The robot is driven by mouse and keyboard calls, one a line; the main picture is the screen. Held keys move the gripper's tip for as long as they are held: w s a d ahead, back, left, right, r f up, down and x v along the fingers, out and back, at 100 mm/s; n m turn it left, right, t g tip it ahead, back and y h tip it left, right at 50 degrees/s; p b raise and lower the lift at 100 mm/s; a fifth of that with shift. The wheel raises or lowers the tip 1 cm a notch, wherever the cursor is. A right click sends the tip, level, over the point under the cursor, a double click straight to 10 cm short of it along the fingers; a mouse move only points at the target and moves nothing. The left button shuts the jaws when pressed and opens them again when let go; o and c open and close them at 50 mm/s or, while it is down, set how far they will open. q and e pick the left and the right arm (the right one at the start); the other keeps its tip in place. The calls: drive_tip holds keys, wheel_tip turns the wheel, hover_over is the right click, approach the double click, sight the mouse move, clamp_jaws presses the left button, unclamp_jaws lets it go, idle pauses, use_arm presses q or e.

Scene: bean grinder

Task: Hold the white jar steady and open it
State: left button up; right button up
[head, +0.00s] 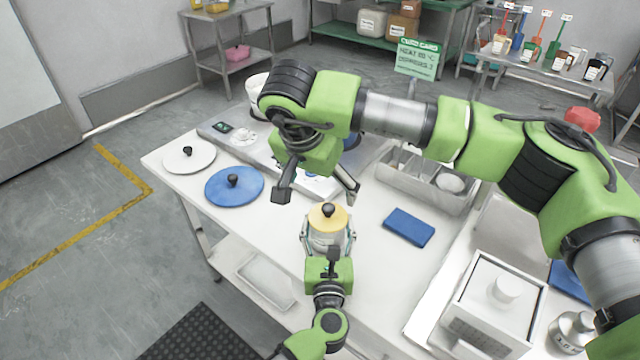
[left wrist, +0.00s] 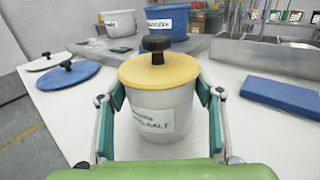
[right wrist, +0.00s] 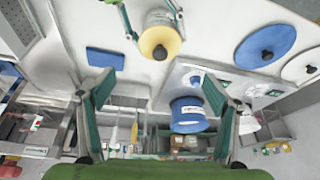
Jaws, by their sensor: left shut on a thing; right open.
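The white jar (head: 326,241) stands upright on the white table, with a yellow lid (head: 328,218) and black knob on it. The left wrist view shows the jar (left wrist: 165,125) close up, its label partly reading "SALT". My left gripper (head: 328,238) is shut around the jar's body from the near side, a finger on each side. My right gripper (head: 317,193) is open and empty, above the table and just beyond the jar, fingers apart. In the right wrist view the yellow lid (right wrist: 160,42) lies at the top, beyond the open fingers.
A blue lid (head: 234,186) and a white lid (head: 189,155) lie on the table at left. A blue pot (left wrist: 166,24) and a white pot (left wrist: 120,23) stand behind the jar. A blue pad (head: 409,227) lies to the right. A metal rack (head: 425,185) is behind the pad.

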sight(328, 207)
use_arm(q)
drive_tip(key=shift+f, duration=0.1)
use_arm(e)
drive_tip(key=shift+n, duration=0.5)
drive_tip(key=x, duration=1.2)
drive_tip(key=shift+s, duration=0.1)
drive_tip(key=c, duration=1.3)
drive_tip(key=shift+r, duration=0.15)
drive_tip(key=shift+r, duration=1)
